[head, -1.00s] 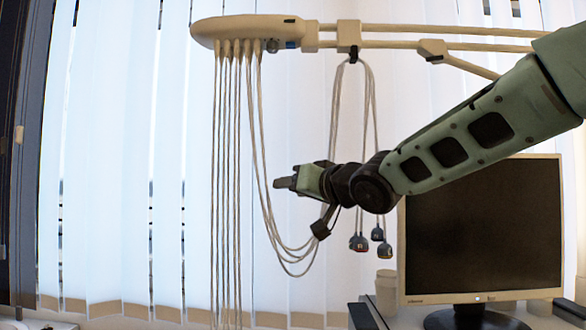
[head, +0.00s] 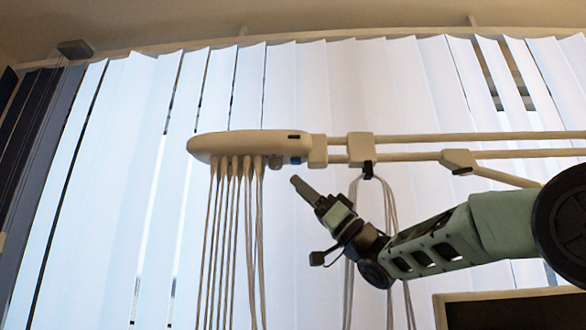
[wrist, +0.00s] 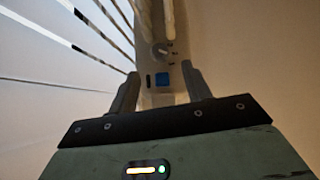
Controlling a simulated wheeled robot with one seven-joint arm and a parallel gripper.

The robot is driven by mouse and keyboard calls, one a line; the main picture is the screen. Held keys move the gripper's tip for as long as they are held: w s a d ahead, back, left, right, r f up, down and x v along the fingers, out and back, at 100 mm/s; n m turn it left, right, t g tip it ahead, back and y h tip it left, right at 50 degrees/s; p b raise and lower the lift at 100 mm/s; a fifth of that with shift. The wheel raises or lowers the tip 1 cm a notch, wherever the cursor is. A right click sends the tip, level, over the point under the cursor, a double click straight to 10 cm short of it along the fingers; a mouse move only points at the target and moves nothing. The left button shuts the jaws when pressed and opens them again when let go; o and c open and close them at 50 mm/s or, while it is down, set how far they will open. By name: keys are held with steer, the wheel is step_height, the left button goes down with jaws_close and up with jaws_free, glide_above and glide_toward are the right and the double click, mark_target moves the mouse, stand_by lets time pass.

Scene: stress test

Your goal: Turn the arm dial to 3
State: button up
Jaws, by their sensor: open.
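The pale arm unit (head: 240,143) hangs level in the head view, in front of the blinds. A small round grey dial (wrist: 160,48) with marks beside it shows on its underside in the wrist view, beyond my fingertips. A blue square (wrist: 162,79) lies between the fingers in that view, nearer than the dial. My gripper (wrist: 159,77) is open and empty, pointing at the unit's underside. In the head view my gripper (head: 297,182) is just below the unit's right end, apart from it. The dial's setting is too small to read.
Several pale cables (head: 228,240) hang from the unit left of my gripper. Looped cables (head: 385,200) hang from the rail behind my arm. Rails (head: 450,138) run right from the unit. A monitor's top edge (head: 510,295) shows at the lower right.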

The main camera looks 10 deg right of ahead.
mark_target(279, 168)
steer(key=p+x, duration=0.4)
steer(key=x, duration=0.2)
steer(key=shift+a+r, duration=0.15)
steer(key=shift+r, duration=0.05)
steer(key=c, duration=1)
